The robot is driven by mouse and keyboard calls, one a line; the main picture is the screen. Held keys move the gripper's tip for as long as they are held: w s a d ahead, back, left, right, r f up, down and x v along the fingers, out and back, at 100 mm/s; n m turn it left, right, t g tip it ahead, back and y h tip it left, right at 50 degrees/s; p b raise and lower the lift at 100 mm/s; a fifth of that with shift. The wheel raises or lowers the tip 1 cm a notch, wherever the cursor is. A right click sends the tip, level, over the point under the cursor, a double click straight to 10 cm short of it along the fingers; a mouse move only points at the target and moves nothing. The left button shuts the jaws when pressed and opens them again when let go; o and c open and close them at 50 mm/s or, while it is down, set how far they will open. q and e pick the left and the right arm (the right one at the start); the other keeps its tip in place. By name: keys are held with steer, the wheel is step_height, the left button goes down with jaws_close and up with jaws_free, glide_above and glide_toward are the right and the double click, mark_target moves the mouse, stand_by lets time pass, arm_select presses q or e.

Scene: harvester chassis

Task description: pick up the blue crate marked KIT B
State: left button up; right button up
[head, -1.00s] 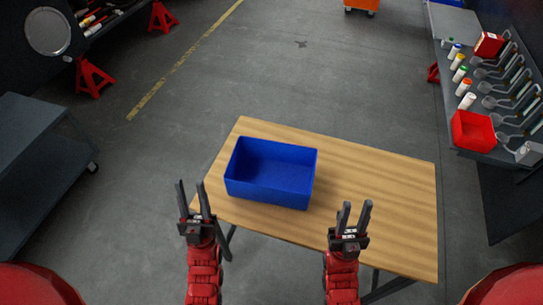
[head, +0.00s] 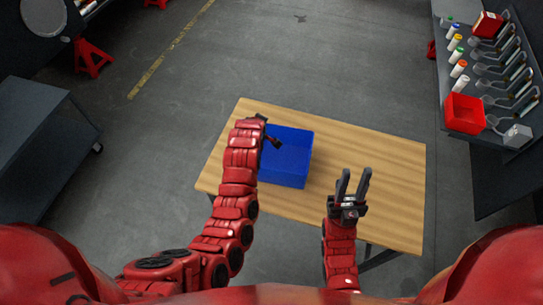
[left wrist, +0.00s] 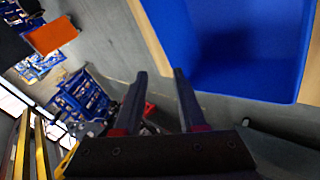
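The blue crate (head: 290,160) is an open box on the left part of the wooden table. My left arm hides its left side, and I see no KIT B lettering. In the left wrist view the crate (left wrist: 228,45) fills the upper right, close to the fingers. My left gripper (left wrist: 158,72) has its two fingers apart with nothing between them; in the head view it is at the crate's left side, largely hidden by my wrist. I cannot tell whether it touches the crate. My right gripper (head: 356,172) is open and empty near the table's front edge, right of the crate.
The wooden table (head: 375,155) is bare right of the crate. A workbench (head: 485,108) on the right holds a red bin (head: 464,114), bottles and tools. A dark cart (head: 45,125) stands at left. Grey floor lies open beyond the table.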

arm_select(q)
steer(key=s+d+n+g+y, duration=0.15)
steer(key=s+n+g, duration=0.25)
steer(key=s+g, duration=0.65)
steer(key=shift+t, duration=0.95)
steer(key=f+b, duration=0.1)
steer(key=f, duration=0.3)
steer(key=s+f+b, duration=0.1)
steer(key=f+b, duration=0.1)
steer(key=f, duration=0.3)
steer(key=f+b, duration=0.2)
steer(key=f, duration=0.3)
steer(key=shift+s, duration=0.25)
steer(key=shift+f, duration=0.95)
jaws_close()
